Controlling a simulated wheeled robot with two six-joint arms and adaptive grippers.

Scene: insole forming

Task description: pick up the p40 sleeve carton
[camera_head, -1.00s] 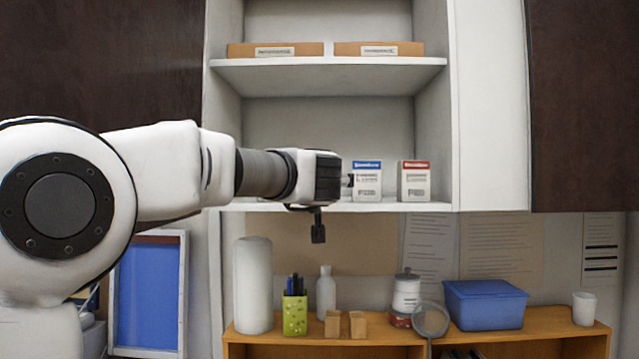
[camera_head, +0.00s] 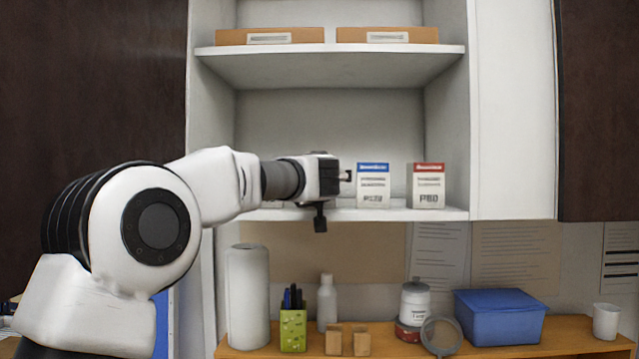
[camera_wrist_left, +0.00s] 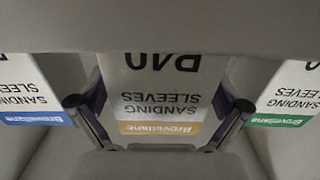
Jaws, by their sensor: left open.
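The p40 sleeve carton (camera_wrist_left: 160,83) is white with a gold band and shows upside down in the left wrist view. The head view does not show it; my left arm blocks that part of the shelf. My left gripper (camera_wrist_left: 160,103) is open, with one finger at each side of the carton. I cannot tell how deep the fingers reach or whether they touch it. In the head view my left gripper (camera_head: 347,176) is over the middle shelf (camera_head: 400,213), left of a blue-banded carton (camera_head: 373,186). My right gripper is not in view.
In the wrist view, a blue-banded carton (camera_wrist_left: 30,95) and a green-banded carton (camera_wrist_left: 290,95) flank the p40 carton with gaps. A red-banded carton (camera_head: 426,187) stands farther right on the shelf. An upper shelf (camera_head: 330,68) with flat brown boxes is overhead.

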